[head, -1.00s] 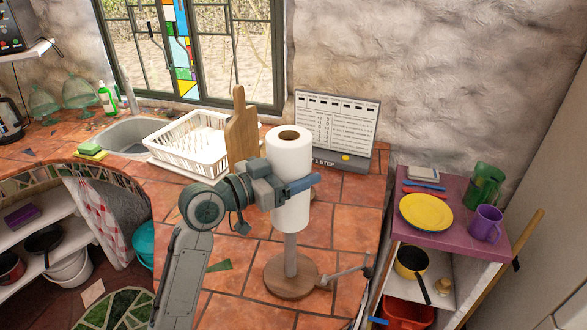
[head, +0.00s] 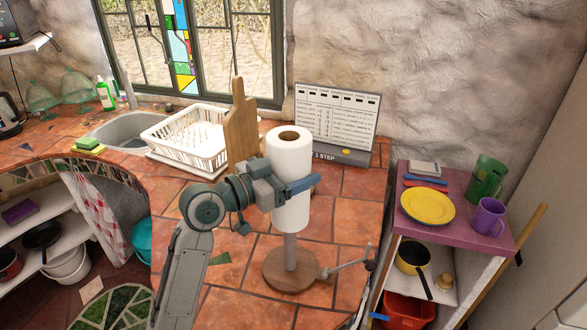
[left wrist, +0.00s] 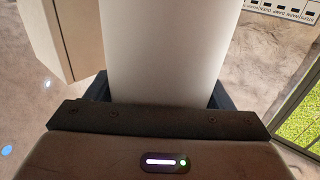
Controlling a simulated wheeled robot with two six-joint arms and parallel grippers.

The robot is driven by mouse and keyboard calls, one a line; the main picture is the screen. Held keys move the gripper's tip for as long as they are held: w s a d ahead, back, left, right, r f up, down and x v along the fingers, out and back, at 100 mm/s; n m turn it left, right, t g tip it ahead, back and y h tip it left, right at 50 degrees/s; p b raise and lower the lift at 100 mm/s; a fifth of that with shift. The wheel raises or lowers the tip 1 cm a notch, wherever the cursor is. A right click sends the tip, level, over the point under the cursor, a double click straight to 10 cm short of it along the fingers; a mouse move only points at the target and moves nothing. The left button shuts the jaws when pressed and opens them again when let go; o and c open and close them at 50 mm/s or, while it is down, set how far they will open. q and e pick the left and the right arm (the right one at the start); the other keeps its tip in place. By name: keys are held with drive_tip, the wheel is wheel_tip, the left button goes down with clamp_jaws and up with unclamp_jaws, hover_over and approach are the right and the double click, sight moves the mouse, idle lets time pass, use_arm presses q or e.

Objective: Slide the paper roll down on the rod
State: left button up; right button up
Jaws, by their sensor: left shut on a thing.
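The white paper roll (head: 290,155) is upright around the rod (head: 290,250), which rises from a round wooden base (head: 291,273) on the tiled counter. A length of bare rod shows between the roll's lower end and the base. My left gripper (head: 300,187) is shut on the roll at about its middle height. In the left wrist view the roll (left wrist: 170,50) stands between the dark fingers. The rod's top is not seen inside the roll.
Behind are a wooden cutting board (head: 240,125), a white dish rack (head: 185,140) and a calendar board (head: 335,120). A purple shelf (head: 455,236) with a yellow plate (head: 428,206) and cups stands right. Counter tiles left of the base are clear.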

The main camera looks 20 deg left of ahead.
use_arm(q)
drive_tip(key=shift+f, duration=0.15)
drive_tip(key=shift+f+b, duration=0.8)
drive_tip(key=shift+b, duration=0.05)
drive_tip(key=shift+f+b, duration=0.5)
drive_tip(key=shift+f, duration=0.05)
drive_tip(key=shift+f, duration=0.2)
